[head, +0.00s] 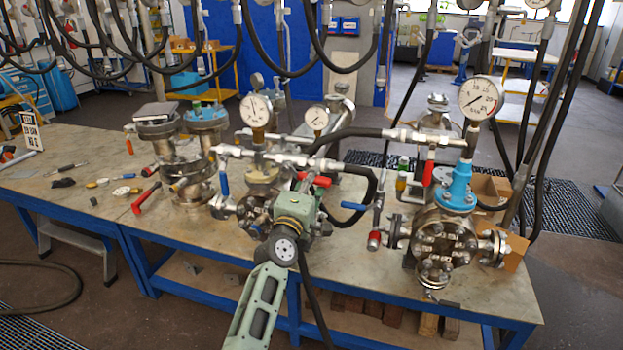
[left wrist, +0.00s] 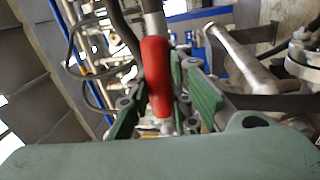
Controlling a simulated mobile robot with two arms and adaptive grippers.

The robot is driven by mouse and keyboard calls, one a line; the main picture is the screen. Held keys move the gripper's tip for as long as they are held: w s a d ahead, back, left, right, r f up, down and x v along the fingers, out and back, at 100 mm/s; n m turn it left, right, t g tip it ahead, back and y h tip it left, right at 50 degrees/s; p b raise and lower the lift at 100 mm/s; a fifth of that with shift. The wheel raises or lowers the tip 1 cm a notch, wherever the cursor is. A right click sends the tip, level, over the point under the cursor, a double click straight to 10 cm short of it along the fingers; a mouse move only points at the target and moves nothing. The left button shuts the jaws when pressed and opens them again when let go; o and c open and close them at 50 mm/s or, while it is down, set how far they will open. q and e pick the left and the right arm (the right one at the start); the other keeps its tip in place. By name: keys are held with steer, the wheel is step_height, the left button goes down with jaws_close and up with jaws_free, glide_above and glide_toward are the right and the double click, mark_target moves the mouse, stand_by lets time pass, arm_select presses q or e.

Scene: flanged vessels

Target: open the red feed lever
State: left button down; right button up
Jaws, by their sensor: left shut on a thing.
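The red lever (left wrist: 156,75) shows in the left wrist view as a rounded red handle between the green fingers of my left gripper (left wrist: 163,98). In the head view my left gripper (head: 307,187) reaches up from the front of the table to the pipework of the middle vessel. It is shut on the red lever, whose red end (head: 321,181) shows beside the fingers. The lever's pivot is mostly hidden by my gripper and the pipes. My right gripper is not in view.
Another red handle (head: 427,172) hangs by the right vessel (head: 440,245). A blue handle (head: 354,206) and a pressure gauge (head: 254,110) are close to my gripper. A loose red-handled part (head: 146,197) lies on the table (head: 85,205). Black hoses hang overhead.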

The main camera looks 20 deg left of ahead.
arm_select(q)
steer(key=shift+r+n+p, duration=0.3)
steer(key=shift+n, duration=0.4)
steer(key=c, duration=1.6)
jaws_free()
steer(key=shift+r, duration=0.1)
steer(key=shift+o, duration=0.2)
steer(key=shift+s, duration=0.1)
steer(key=s+f, duration=0.2)
steer(key=s, duration=0.9)
steer(key=shift+s+a+f, duration=0.15)
steer(key=shift+s+f, duration=0.05)
steer(key=shift+s, duration=0.15)
